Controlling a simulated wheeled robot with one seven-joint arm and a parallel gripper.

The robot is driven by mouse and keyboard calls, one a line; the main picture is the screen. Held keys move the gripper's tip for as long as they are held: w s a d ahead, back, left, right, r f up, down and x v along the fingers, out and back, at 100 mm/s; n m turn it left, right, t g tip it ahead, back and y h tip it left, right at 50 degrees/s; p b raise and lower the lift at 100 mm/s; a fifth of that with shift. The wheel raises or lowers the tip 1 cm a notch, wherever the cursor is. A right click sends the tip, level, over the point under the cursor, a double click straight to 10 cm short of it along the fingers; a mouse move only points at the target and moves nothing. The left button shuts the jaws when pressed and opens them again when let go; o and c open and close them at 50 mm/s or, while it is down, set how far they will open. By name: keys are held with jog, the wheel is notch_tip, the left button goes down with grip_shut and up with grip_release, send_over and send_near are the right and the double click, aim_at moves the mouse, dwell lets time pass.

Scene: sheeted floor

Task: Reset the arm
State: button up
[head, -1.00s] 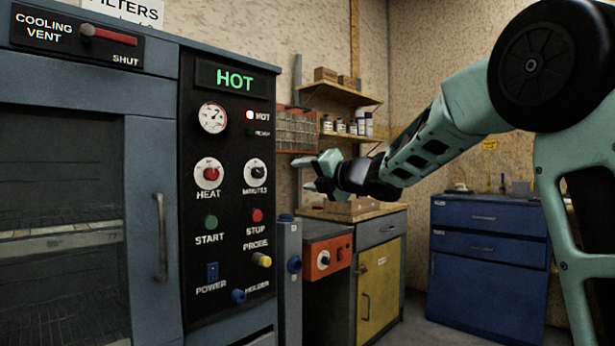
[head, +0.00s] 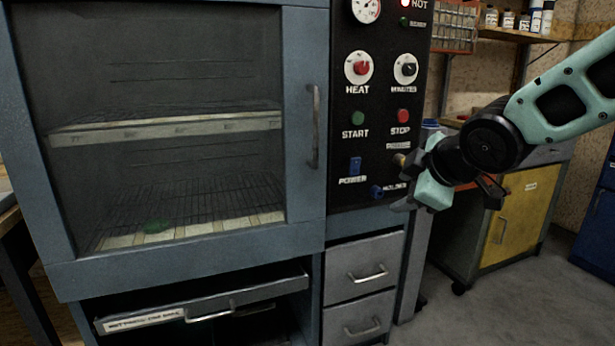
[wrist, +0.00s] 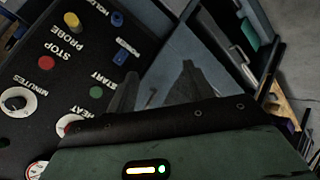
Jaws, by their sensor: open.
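My arm comes in from the right in the head view. My gripper (head: 408,182) is open and empty in front of the lower right edge of the black control panel (head: 381,130). Its fingers point left, near the probe and holder knobs, and partly hide the probe knob. In the wrist view the dark fingers of my gripper (wrist: 157,88) stand apart, with the panel upside down to the left. I cannot tell the exact gap between the fingers and the panel.
Below are a partly open drawer (head: 215,306) and two grey drawers (head: 362,275). A yellow cabinet (head: 520,217) stands behind my gripper. Grey floor (head: 535,300) is open at the lower right.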

jog(key=s+a+f+m+g+h, duration=0.1)
jog(key=s+a+f+m+g, duration=0.35)
jog(key=s, duration=1.05)
jog(key=s+d+f+m+g+h, duration=0.15)
jog(key=s+f+g, duration=0.35)
jog(key=s+f, duration=0.7)
notch_tip(320, 180, up, 30)
jog(key=s+m+p, duration=0.1)
jog(key=s+p, duration=0.1)
jog(key=p, duration=2.5)
jog(key=shift+s+a+r, duration=0.2)
jog(key=shift+s+a, duration=0.1)
